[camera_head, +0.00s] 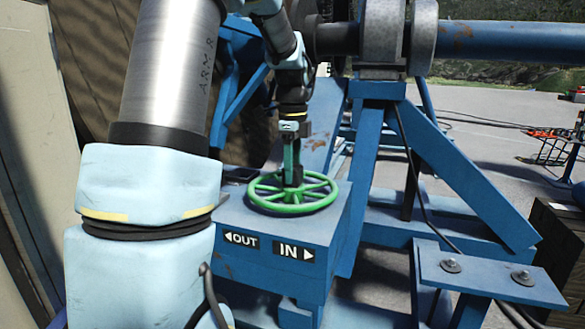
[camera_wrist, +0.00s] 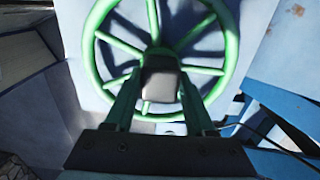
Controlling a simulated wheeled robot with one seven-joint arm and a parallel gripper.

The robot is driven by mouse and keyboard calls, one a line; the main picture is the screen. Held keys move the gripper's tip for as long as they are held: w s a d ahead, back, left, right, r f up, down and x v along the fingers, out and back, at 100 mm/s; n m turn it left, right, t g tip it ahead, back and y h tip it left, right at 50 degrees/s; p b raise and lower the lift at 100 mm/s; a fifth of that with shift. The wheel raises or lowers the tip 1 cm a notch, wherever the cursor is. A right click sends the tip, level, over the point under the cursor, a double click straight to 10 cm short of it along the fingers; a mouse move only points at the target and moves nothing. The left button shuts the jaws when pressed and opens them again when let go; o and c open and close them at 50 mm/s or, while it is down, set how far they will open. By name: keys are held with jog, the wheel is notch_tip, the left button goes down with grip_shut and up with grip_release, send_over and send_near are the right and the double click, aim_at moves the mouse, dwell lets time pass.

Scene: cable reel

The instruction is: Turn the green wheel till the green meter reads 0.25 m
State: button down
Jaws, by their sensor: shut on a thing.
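The green wheel (camera_head: 293,210) lies flat on top of a blue box with OUT and IN labels, left of centre in the lower half of the head view. In the wrist view its green rim (camera_wrist: 233,50) and spokes fill the upper middle. My gripper (camera_head: 292,182) points down onto the wheel's centre. In the wrist view my gripper (camera_wrist: 160,82) has its two fingers on either side of the grey hub (camera_wrist: 162,84), shut on it. I see no green meter reading; a dark flat panel (camera_head: 241,174) behind the wheel shows no legible figures.
The blue box (camera_head: 270,265) carries an OUT label (camera_head: 241,240) and an IN label (camera_head: 294,250). Blue frame beams (camera_head: 455,185) and a blue shaft (camera_head: 510,40) stand to the right. A dark cable (camera_head: 412,165) hangs down beside the frame.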

dwell(0.4)
jog(key=shift+c, duration=1.2)
grip_release()
notch_tip(320, 180, up, 11)
jog(key=b, duration=0.2)
jog(key=shift+f, duration=0.1)
